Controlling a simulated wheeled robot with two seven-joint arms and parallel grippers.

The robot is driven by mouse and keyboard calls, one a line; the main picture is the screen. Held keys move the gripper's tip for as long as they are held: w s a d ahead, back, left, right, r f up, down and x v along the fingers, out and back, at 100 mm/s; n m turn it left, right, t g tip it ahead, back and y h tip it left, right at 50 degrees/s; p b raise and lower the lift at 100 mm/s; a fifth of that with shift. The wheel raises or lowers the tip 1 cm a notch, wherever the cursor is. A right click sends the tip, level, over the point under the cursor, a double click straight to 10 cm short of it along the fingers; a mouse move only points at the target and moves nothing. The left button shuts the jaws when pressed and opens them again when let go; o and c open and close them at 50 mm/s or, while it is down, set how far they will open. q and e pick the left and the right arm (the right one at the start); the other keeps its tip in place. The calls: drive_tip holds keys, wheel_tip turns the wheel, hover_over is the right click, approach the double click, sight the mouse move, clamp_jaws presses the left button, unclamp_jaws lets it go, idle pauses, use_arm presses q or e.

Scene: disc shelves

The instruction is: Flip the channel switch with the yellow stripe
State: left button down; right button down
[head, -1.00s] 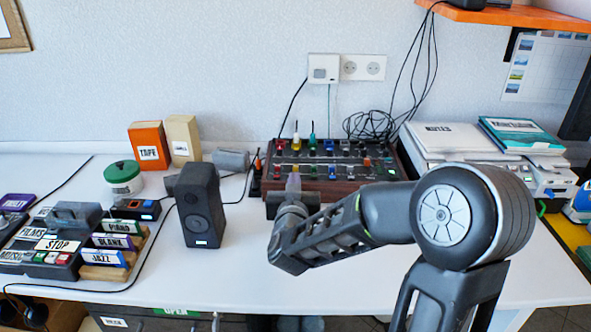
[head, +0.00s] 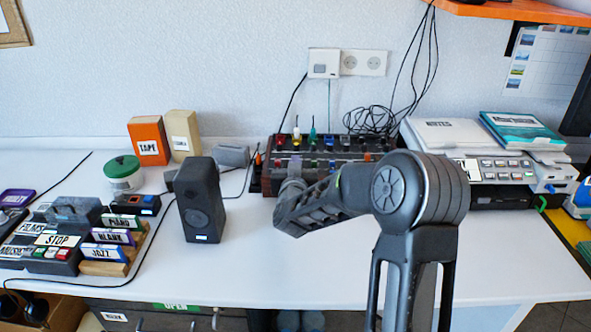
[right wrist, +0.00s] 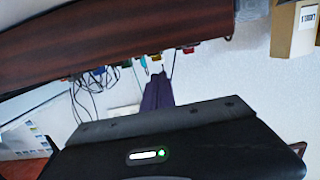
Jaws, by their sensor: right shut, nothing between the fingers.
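The mixer (head: 345,155), a dark box with wooden sides, stands against the wall at the back of the desk. Coloured plugs and small knobs or switches cover its top; one plug (head: 296,137) is yellow. I cannot make out a yellow stripe on any switch, as they are too small and my arm hides the front of the panel. My right gripper (head: 295,163) is shut and empty over the mixer's left front part. In the right wrist view its fingers (right wrist: 157,93) point toward the mixer's wooden side (right wrist: 120,40); contact cannot be told. My left gripper is out of view.
A stack of papers and devices (head: 450,140) is on the right. Cables hang behind the mixer.

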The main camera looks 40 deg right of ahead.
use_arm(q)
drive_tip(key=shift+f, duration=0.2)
use_arm(e)
drive_tip(key=shift+w+f, duration=0.15)
drive_tip(key=shift+f, duration=0.85)
